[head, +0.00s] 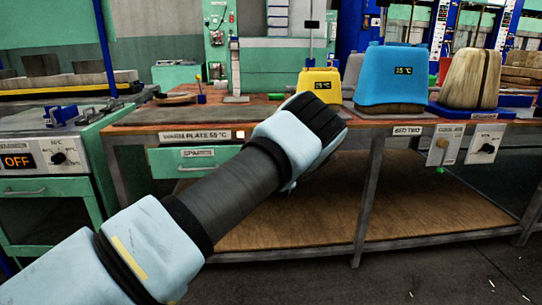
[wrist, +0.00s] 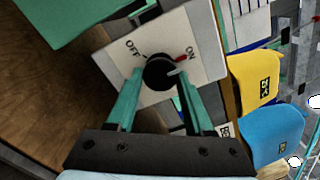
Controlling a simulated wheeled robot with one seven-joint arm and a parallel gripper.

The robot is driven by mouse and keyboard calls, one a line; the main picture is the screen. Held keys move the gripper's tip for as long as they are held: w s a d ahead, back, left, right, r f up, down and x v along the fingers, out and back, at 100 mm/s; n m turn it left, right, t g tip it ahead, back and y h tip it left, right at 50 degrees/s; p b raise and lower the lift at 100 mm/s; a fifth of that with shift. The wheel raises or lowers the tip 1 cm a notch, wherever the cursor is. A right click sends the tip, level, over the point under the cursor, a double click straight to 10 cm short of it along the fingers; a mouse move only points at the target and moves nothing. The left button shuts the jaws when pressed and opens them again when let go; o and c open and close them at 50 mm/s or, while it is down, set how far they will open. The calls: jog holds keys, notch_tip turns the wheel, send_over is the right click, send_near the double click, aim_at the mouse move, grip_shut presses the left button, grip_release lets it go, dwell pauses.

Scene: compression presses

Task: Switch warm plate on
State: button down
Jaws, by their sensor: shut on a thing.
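A black round knob (wrist: 160,72) sits on a pale switch plate (wrist: 208,42) marked OFF and ON in the wrist view. The pale mark on the knob points toward the ON side, near a red mark. My gripper (wrist: 158,82) is shut on the knob, one green finger on each side. In the head view my gripper (head: 318,122) is at the bench front; its fingertips and the knob are hidden. A label reading WARM PLATE 55 °C (head: 195,136) is on the bench edge, with an orange light beside it. The dark warm plate (head: 150,117) lies above on the bench.
A yellow block (head: 320,84) and a blue block (head: 390,75), both with displays, stand on the bench. Right of them is a wooden-looking block (head: 472,80). Two more control plates are at the right front. A lower wooden shelf (head: 430,215) is empty.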

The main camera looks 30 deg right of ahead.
dwell(0.3)
jog(key=shift+c, duration=1.5)
grip_release()
jog(key=shift+s, duration=0.15)
jog(key=v, duration=1)
jog(key=shift+s+a, duration=0.2)
jog(key=shift+a, duration=0.05)
